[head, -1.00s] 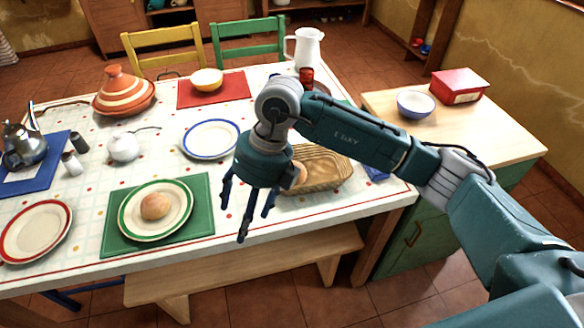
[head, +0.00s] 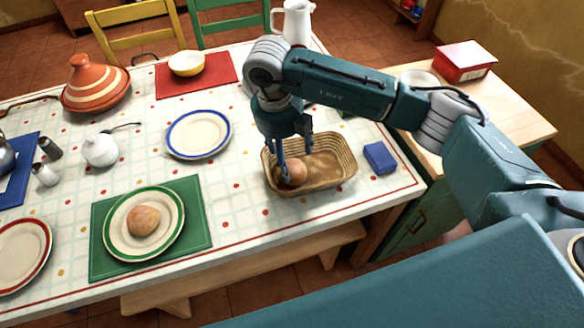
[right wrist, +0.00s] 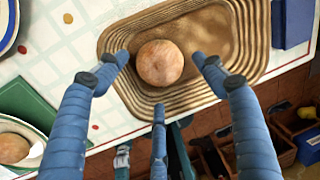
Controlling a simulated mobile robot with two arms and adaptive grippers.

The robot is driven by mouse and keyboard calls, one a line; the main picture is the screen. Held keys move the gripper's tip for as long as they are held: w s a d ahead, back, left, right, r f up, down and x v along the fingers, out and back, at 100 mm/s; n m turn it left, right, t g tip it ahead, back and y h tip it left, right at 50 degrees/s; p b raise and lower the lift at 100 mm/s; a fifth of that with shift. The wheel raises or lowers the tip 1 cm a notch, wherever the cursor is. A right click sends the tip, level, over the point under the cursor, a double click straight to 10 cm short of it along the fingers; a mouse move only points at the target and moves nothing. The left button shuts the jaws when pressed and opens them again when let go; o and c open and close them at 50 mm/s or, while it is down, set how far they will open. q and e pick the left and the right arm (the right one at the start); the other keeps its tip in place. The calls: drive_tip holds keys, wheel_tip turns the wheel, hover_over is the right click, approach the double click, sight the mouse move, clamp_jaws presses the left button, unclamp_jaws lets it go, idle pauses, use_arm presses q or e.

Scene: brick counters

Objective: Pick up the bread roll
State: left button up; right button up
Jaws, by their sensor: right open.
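A round brown bread roll (head: 294,172) lies in the near left part of the woven basket (head: 338,182). My right gripper (head: 290,172) points down over the basket, its fingers around the roll in the head view. In the right wrist view the roll (right wrist: 160,63) sits between the spread, open fingers of the right gripper (right wrist: 160,75), with gaps on both sides. Another bread roll (head: 144,220) lies on the green-rimmed plate (head: 113,229) on the green placemat (head: 198,233). My left gripper is not in view.
A blue box (head: 380,158) lies right of the basket, near the table edge. A blue-rimmed plate (head: 198,134) stands to the left. A tagine (head: 95,86), yellow bowl (head: 186,64) and white pitcher (head: 294,22) stand farther back. A side counter (head: 510,115) is at right.

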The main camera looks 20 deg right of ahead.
sight(291, 167)
drive_tip(key=shift+f, duration=0.35)
drive_tip(key=f, duration=0.1)
drive_tip(key=f+p, duration=0.1)
drive_tip(key=f, duration=0.2)
drive_tip(key=shift+s+d+f, duration=0.15)
drive_tip(key=shift+s+d, duration=0.1)
drive_tip(key=shift+d, duration=0.05)
drive_tip(key=shift+w+f+p, duration=0.1)
drive_tip(key=shift+f+p, duration=0.15)
drive_tip(key=shift+p, duration=0.05)
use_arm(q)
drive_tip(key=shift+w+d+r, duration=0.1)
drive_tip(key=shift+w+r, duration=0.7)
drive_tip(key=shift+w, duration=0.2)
use_arm(e)
drive_tip(key=c, duration=0.8)
